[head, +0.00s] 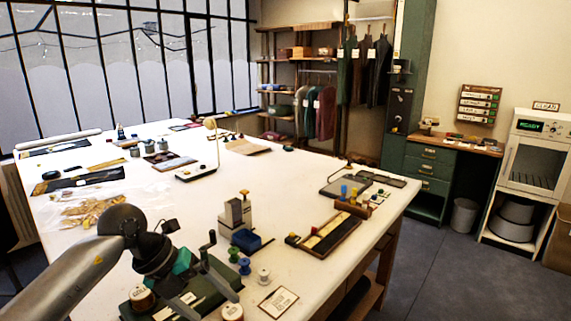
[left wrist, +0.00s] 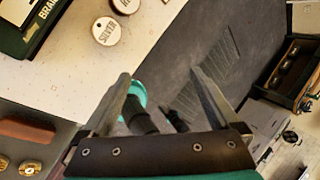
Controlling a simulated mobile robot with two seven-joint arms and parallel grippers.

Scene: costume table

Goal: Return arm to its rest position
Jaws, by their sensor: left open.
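My left arm comes in from the left in the head view and reaches over the front of the white table (head: 120,200). Its gripper (head: 205,285) is above a green device near the table's front edge, pointing down and right. In the left wrist view the two fingers of the left gripper (left wrist: 163,85) stand wide apart with nothing between them. Beyond them I see the table edge and the grey floor (left wrist: 185,50).
A long tray (head: 329,236) lies to the right. Open floor (head: 440,270) lies past the table.

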